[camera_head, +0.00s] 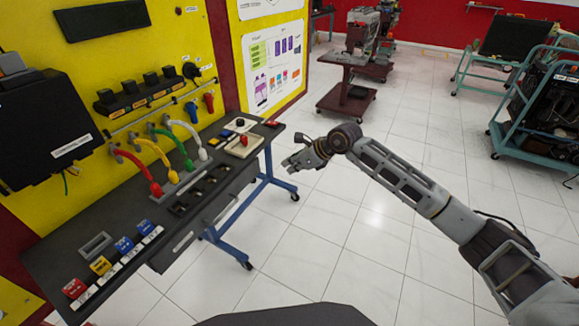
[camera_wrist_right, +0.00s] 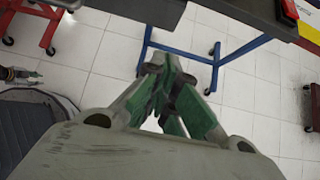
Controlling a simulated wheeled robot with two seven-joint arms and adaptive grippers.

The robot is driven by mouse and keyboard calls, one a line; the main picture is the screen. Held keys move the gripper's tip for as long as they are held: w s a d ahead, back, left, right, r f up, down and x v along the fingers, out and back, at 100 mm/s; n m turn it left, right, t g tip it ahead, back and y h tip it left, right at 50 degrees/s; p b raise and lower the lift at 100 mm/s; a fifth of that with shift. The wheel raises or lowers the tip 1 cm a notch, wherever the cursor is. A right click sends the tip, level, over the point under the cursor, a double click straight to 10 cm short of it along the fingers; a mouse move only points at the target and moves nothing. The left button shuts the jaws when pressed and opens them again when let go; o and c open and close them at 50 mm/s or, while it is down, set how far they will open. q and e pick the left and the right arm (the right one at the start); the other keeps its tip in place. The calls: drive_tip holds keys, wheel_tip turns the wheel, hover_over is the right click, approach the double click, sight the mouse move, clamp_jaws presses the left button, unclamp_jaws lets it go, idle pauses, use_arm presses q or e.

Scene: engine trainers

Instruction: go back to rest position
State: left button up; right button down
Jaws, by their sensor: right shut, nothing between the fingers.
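My right gripper (camera_head: 289,164) is shut and empty in the head view. It is in the air to the right of the trainer table (camera_head: 75,235), apart from it, with its arm coming in from the lower right. In the right wrist view its green-padded fingers (camera_wrist_right: 165,75) meet, with white floor tiles and a blue table frame (camera_wrist_right: 215,62) beyond them. My left gripper does not show in the head view.
The table carries coloured cables (camera_head: 150,165), colored blocks (camera_head: 125,245) and a panel with a red switch (camera_head: 244,140). A yellow wall (camera_head: 180,45) stands behind it. A brown cart (camera_head: 345,100) and a teal engine cart (camera_head: 540,145) stand farther off. Tiled floor between is clear.

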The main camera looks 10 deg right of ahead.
idle(0.4)
